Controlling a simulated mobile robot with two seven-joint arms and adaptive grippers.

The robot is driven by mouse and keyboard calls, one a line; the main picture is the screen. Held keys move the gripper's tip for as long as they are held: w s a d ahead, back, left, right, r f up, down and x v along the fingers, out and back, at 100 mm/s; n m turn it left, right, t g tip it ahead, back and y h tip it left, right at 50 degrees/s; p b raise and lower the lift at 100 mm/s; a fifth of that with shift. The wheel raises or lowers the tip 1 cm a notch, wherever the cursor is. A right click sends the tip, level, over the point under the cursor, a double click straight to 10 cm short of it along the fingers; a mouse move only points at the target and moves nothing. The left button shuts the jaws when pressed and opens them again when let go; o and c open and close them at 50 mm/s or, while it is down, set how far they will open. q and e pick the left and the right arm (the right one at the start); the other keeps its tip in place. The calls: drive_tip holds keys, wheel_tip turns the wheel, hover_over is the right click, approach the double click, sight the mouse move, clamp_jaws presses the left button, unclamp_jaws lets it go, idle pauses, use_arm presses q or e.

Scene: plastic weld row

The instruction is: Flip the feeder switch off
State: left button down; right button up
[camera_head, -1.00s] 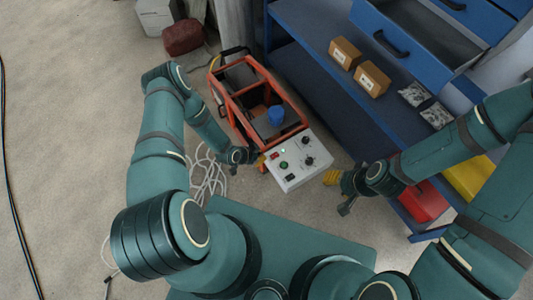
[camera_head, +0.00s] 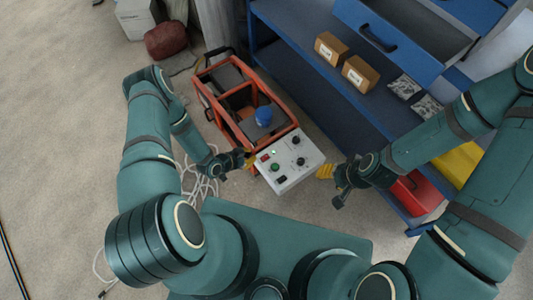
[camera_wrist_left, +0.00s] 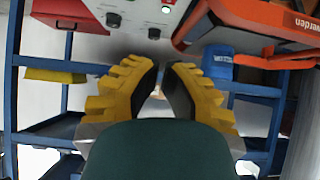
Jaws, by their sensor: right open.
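The white control box (camera_head: 284,176) sits at the front end of an orange-framed machine. Its panel has black knobs, a green button, a lit green lamp and a small red switch (camera_head: 264,157) near the left edge. I cannot read which control is the feeder switch or its position. My left gripper (camera_head: 249,160) is beside the box's left edge, close to the red switch; contact cannot be told. My right gripper (camera_head: 326,171) is open and empty, right of the box.
The orange frame (camera_head: 213,72) holds a blue-capped part (camera_head: 263,115). A blue shelf unit (camera_head: 297,73) with cardboard boxes (camera_head: 331,47) and an open drawer stands behind and right. A red bin (camera_head: 416,196) is low on the right. White cable (camera_head: 196,185) lies on the floor at left.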

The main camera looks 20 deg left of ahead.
use_arm(q)
drive_tip(key=shift+s+r, duration=0.1)
drive_tip(key=b, duration=0.3)
hover_over(266, 158)
wheel_tip(266, 158, down, 7)
drive_tip(key=shift+d+r, duration=0.1)
drive_tip(key=shift+r, duration=0.05)
wheel_tip(266, 158, down, 2)
drive_tip(key=shift+f+b, duration=0.15)
drive_tip(key=shift+b, duration=0.2)
drive_tip(key=shift+f, duration=0.6)
